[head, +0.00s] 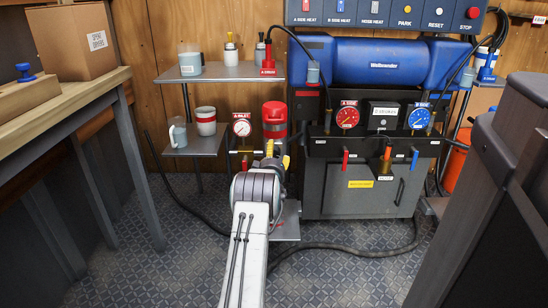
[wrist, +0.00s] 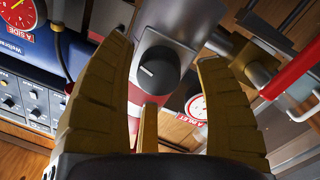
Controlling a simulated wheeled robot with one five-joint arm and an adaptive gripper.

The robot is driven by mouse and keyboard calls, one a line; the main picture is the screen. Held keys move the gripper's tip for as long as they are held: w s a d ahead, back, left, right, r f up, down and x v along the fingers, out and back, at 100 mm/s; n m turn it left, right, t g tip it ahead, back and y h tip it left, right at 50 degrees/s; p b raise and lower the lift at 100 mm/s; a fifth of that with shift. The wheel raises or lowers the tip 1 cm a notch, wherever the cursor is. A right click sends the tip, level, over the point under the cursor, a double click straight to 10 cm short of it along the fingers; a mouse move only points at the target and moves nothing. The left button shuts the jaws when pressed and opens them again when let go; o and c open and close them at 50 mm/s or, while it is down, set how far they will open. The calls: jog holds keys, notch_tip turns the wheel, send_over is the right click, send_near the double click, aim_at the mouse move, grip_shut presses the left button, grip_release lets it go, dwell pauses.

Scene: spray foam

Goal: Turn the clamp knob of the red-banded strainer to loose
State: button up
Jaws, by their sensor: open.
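The red-banded strainer (head: 275,117) stands upright right of the A INLET gauge in the head view. Its lower part is hidden behind my arm. In the wrist view a dark round clamp knob (wrist: 158,70) with a short white pointer line sits on a grey body, with a red band (wrist: 134,103) partly showing behind. My gripper (wrist: 163,52) is open, its yellow fingers spread left and right of the knob with visible gaps. A third finger shows below the knob. In the head view my gripper (head: 272,158) is just below the strainer, partly hidden by my wrist.
The A INLET gauge (head: 242,127) is close on the left. The machine cabinet (head: 365,180) with red and blue handles is close on the right. A shelf (head: 220,72) with cups and bottles is left above. A dark hose (head: 340,248) lies on the floor.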

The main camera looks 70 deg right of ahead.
jog(key=shift+d, duration=0.3)
jog(key=shift+w, duration=0.1)
jog(key=c, duration=1.2)
jog(key=shift+r+m, duration=0.15)
jog(key=shift+m, duration=1.35)
jog(key=o, duration=0.8)
jog(key=shift+w, duration=0.1)
jog(key=o, duration=0.4)
jog(key=shift+a, duration=0.15)
